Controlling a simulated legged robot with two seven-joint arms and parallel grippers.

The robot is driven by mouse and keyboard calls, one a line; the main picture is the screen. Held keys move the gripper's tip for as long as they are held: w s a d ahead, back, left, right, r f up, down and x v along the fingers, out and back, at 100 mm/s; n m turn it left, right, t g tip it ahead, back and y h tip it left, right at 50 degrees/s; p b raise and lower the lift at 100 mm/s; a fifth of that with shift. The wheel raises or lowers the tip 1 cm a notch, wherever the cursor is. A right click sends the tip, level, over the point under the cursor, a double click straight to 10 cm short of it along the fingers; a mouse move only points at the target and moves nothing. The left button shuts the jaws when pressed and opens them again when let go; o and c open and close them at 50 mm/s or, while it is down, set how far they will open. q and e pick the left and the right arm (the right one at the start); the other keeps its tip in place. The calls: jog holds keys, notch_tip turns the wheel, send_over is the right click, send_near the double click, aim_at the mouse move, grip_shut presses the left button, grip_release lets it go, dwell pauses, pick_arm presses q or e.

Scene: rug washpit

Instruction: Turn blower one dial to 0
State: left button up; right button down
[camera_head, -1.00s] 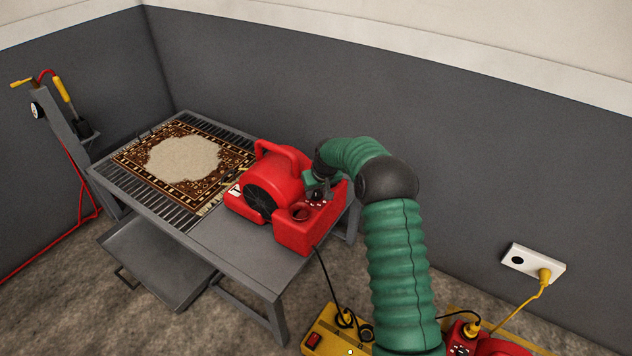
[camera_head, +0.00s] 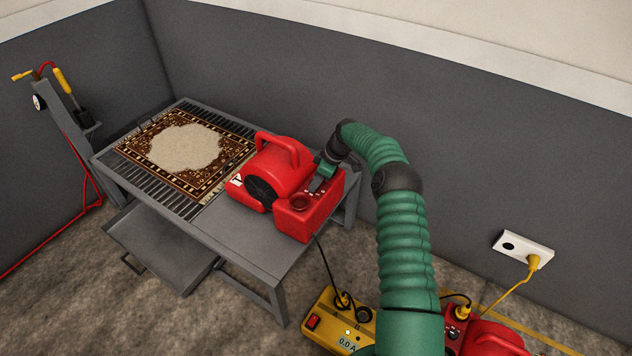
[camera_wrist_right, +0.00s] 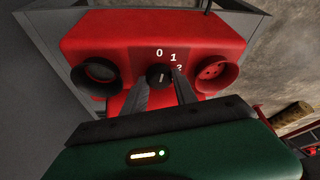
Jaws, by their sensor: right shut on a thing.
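The red blower (camera_head: 270,178) stands on the right end of the grey metal table, its white number label partly visible in the head view. My right gripper (camera_head: 319,184) is shut on the dial, with one finger on each side. My left gripper is not in view.
A patterned rug (camera_head: 185,150) lies on the slatted table (camera_head: 240,250). A yellow power box (camera_head: 322,312) reading 0.0 A stands on the floor, with another red blower (camera_head: 490,340) at lower right. A wall socket (camera_head: 523,249) holds a yellow plug. Cables run across the floor.

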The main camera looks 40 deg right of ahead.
jog(key=shift+d+n+g+b, duration=0.15)
jog(key=shift+n+g+b, duration=0.15)
jog(key=shift+n, duration=0.4)
jog(key=c, duration=1)
grip_release()
jog(key=p+v, duration=0.4)
jog(key=v, duration=1.2)
jog(key=shift+d+r, duration=0.15)
jog(key=shift+d, duration=0.3)
jog(key=shift+s, duration=0.15)
